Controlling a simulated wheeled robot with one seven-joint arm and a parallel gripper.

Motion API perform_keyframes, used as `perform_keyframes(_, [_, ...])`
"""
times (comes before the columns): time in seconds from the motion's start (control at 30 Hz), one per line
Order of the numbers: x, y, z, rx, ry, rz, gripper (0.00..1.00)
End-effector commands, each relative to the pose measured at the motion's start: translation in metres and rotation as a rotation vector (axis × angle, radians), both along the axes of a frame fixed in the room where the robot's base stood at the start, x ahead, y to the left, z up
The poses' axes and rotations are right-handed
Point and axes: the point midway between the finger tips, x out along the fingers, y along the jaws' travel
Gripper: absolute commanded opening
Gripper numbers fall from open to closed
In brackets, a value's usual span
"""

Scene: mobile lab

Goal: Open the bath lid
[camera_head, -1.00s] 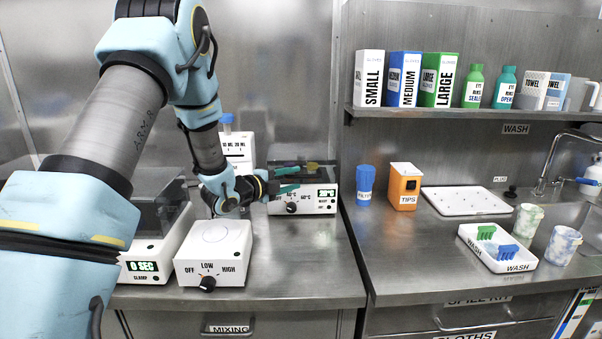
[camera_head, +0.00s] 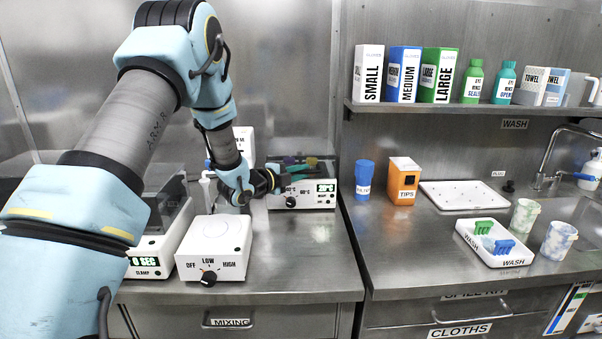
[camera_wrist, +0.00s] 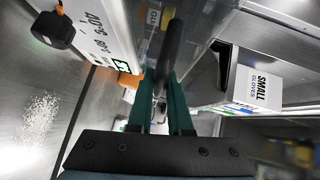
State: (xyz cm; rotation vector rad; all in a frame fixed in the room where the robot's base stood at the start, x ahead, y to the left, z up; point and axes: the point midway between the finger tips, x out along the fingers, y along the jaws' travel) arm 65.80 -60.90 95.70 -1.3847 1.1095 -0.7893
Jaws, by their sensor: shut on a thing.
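The bath is the white box (camera_head: 312,201) with a front dial and a lit temperature display, at the back of the left counter. Its white front panel also fills the upper left of the wrist view (camera_wrist: 100,30). My gripper (camera_head: 303,166) is at the bath's top, its green fingers partly in view beyond the wrist. In the wrist view my gripper (camera_wrist: 161,92) is shut on a dark round bar, the lid handle (camera_wrist: 173,45). The dark see-through lid is largely hidden or blurred, and I cannot tell its angle.
A white mixer (camera_head: 213,249) stands in front of the bath, with a clamp device (camera_head: 150,262) to its left. A blue container (camera_head: 364,182) and an orange tips box (camera_head: 403,182) stand right of the bath.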

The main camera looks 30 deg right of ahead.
Motion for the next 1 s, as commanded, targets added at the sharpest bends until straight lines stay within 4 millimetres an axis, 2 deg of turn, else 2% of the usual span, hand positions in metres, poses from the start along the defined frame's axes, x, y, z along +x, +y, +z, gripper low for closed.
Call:
perform_keyframes(0.07, [-0.0001, 0.0001, -0.0001, 0.0, 0.0, 0.0, 0.0])
perform_keyframes(1.0, [0.0001, 0.0005, -0.0005, 0.001, 0.0, 0.001, 0.0])
